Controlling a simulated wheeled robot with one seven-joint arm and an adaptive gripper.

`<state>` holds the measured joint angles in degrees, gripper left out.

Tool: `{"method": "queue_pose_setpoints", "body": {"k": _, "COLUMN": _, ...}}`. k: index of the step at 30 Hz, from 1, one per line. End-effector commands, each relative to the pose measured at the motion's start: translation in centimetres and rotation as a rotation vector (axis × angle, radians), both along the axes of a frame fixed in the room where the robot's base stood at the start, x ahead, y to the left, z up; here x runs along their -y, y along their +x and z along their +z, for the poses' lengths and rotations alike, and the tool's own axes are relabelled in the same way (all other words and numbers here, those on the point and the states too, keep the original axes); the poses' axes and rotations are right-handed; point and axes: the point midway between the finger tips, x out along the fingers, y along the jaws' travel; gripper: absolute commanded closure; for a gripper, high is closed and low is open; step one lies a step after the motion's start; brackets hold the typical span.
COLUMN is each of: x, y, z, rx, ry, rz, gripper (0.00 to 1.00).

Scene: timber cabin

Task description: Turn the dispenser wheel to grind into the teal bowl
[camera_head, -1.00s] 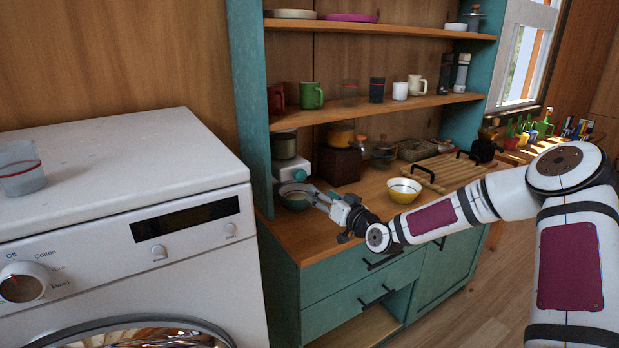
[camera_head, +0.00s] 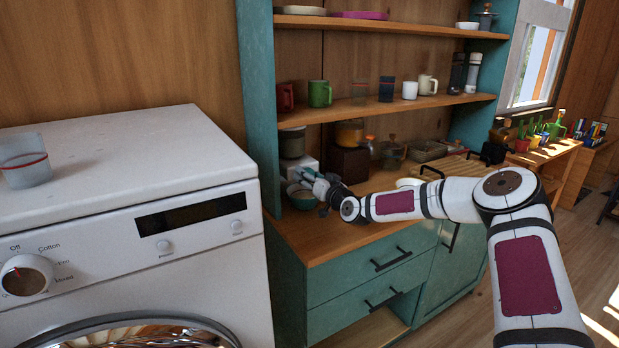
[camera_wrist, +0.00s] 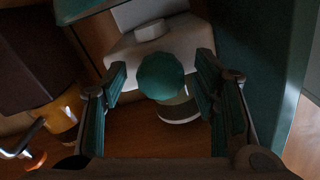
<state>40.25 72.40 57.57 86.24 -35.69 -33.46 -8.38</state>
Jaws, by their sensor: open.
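The dispenser (camera_head: 298,166) is a white body with a grey-green container on top, standing against the cabinet's left side panel. Its teal scalloped wheel (camera_wrist: 160,76) faces my gripper in the wrist view. The teal bowl (camera_head: 304,200) sits low at the front of the dispenser, partly hidden by my gripper in the head view. My gripper (camera_head: 309,180) is open, its fingers to either side of the wheel in the wrist view (camera_wrist: 161,98). A gap shows between the wheel and each finger; I cannot tell the remaining depth.
A dark brown box (camera_head: 350,164) with an amber jar (camera_head: 349,133) stands right of the dispenser. The teal side panel (camera_wrist: 256,60) is close beside one finger. A shelf (camera_head: 390,105) with mugs (camera_head: 320,93) runs above.

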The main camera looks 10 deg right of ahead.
Motion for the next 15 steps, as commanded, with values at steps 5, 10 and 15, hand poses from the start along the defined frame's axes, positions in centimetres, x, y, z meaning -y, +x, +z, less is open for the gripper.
{"method": "queue_pose_setpoints", "body": {"k": 5, "x": -0.09, "y": 0.41, "z": 0.03, "rx": 0.001, "ry": -0.001, "rz": -0.001, "gripper": 0.46}}
{"method": "queue_pose_setpoints", "body": {"k": 10, "x": -0.10, "y": 0.40, "z": 0.03, "rx": 0.000, "ry": -0.001, "rz": 0.000, "gripper": 0.46}}
{"method": "queue_pose_setpoints", "body": {"k": 15, "x": -0.10, "y": 0.38, "z": 0.03, "rx": 0.000, "ry": -0.001, "rz": 0.000, "gripper": 0.80}}
